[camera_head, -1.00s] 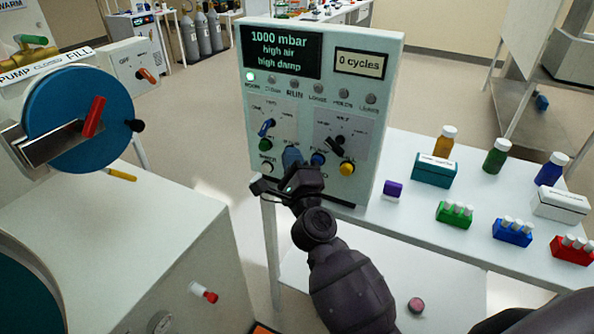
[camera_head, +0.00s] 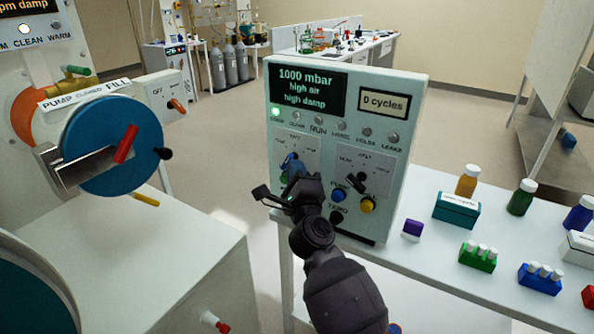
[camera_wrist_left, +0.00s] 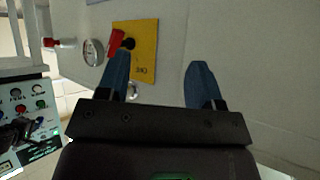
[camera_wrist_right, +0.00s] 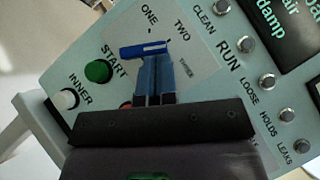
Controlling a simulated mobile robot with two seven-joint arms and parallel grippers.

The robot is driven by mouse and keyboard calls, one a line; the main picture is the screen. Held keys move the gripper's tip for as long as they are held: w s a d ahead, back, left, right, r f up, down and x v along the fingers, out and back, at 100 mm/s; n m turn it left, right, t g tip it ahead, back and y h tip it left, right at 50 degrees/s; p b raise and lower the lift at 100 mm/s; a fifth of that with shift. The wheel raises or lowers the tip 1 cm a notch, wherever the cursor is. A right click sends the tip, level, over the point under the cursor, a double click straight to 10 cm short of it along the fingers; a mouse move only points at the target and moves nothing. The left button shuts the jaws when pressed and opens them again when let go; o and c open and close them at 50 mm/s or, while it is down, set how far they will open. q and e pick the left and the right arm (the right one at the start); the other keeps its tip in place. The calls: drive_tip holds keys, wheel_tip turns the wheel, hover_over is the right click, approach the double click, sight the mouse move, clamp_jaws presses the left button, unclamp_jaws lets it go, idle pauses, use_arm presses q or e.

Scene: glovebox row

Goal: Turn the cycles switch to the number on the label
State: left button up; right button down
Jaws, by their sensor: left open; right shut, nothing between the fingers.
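The instrument panel (camera_head: 400,150) stands on the bench with a "0 cycles" plate (camera_head: 384,102) at its upper right. A blue-handled switch sits at its lower left. In the right wrist view this blue handle (camera_wrist_right: 143,50) has ONE and TWO beside it. My right gripper (camera_head: 293,168) is shut and empty, its fingertips right at that handle; whether they touch cannot be told. A black-handled switch (camera_head: 362,182) is to the right; its markings are too small to read. My left gripper (camera_wrist_left: 160,75) is open and empty, near a yellow plate with a red handle (camera_wrist_left: 116,42).
Below the switches are a green START button (camera_wrist_right: 98,71), a white INNER button (camera_wrist_right: 65,99), a blue button (camera_head: 340,195) and a yellow button (camera_head: 368,205). A purple block (camera_head: 412,230) and a teal box (camera_head: 456,209) stand on the bench to the right.

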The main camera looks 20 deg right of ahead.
use_arm(q)
wheel_tip(320, 180, up, 9)
drive_tip(key=w+p, duration=0.1)
drive_tip(key=p, duration=0.6)
drive_tip(key=shift+t+p, duration=0.3)
drive_tip(key=shift+p, duration=0.1)
use_arm(e)
drive_tip(key=shift+w+a+r+n+g+y, duration=0.2)
drive_tip(key=shift+w+r+n+y, duration=0.05)
drive_tip(key=shift+r+n, duration=0.15)
drive_tip(key=shift+w+a+r+n+g+y, duration=0.2)
drive_tip(key=shift+w+r+n+y, duration=0.1)
drive_tip(key=shift+r, duration=0.1)
use_arm(q)
drive_tip(key=shift+w+r, duration=0.1)
